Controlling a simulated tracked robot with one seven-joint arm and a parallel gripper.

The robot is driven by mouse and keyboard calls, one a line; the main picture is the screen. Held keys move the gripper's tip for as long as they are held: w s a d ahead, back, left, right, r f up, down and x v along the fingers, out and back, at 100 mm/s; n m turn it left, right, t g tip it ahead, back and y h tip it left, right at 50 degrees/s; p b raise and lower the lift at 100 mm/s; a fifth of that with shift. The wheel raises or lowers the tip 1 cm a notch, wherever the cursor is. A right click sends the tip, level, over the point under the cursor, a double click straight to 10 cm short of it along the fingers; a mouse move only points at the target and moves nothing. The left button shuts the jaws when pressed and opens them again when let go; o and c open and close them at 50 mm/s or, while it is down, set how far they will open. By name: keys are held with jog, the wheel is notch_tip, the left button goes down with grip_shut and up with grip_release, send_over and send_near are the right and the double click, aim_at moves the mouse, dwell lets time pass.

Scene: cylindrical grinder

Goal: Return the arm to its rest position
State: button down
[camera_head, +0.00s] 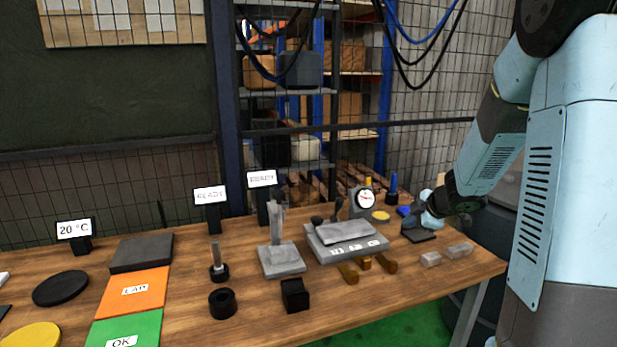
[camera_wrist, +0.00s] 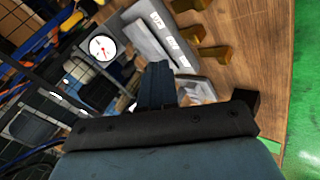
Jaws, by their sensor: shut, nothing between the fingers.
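My arm (camera_head: 490,160) comes in from the right side of the head view and reaches down and left over the right end of the wooden bench. My gripper (camera_head: 413,218) is at the arm's far end, near a dark flat pad (camera_head: 419,236); its fingers are small here and partly hard to make out. In the wrist view my gripper (camera_wrist: 156,72) shows dark fingers close together, shut with nothing between them. Whether the fingers touch anything on the bench cannot be told.
The wooden bench (camera_head: 390,313) holds a grey block fixture (camera_head: 345,246), a dial gauge (camera_head: 365,200), a grey stand (camera_head: 281,262) and small clear blocks (camera_head: 459,250). The gauge also shows in the wrist view (camera_wrist: 102,48). Shelving (camera_head: 300,140) stands behind. Bare wood lies along the front edge.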

jog(key=s+d+r+m+t+h, duration=0.1)
jog(key=s+d+r+m+h, duration=0.15)
jog(key=s+r+m, duration=0.4)
jog(key=s+d+r+m+t+h, duration=0.1)
jog(key=s+r+m+h, duration=0.2)
jog(key=r, duration=0.6)
jog(key=s+a+m+g+y, duration=0.1)
jog(key=s+a+m, duration=0.3)
jog(key=s, duration=0.7)
jog(key=s+a+m+g+y, duration=0.1)
jog(key=s+a+m+g, duration=0.2)
jog(key=s+a, duration=0.3)
jog(key=s, duration=0.4)
jog(key=shift+s+r+m, duration=0.3)
jog(key=shift+s+m, duration=0.05)
